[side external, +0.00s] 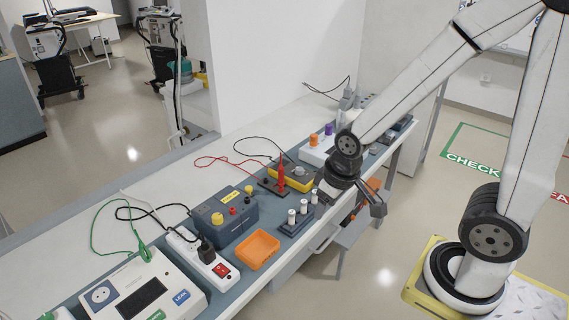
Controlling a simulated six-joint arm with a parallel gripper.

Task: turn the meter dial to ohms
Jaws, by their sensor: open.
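The meter (291,176) is a yellow-edged device lying on the bench, left of my wrist. Its dial is too small to read, so I cannot tell its setting. A red probe (281,178) stands in front of it on a dark holder, and red and black leads run behind. My gripper (378,208) is open and empty, past the front edge of the bench, to the right of the meter and apart from it.
White cylinders (303,207) stand in a dark rack between the meter and the bench front. An orange tray (257,250), a dark blue box (226,218) and a power strip (207,258) sit to the left. A white unit with orange and purple knobs (317,151) stands behind my wrist.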

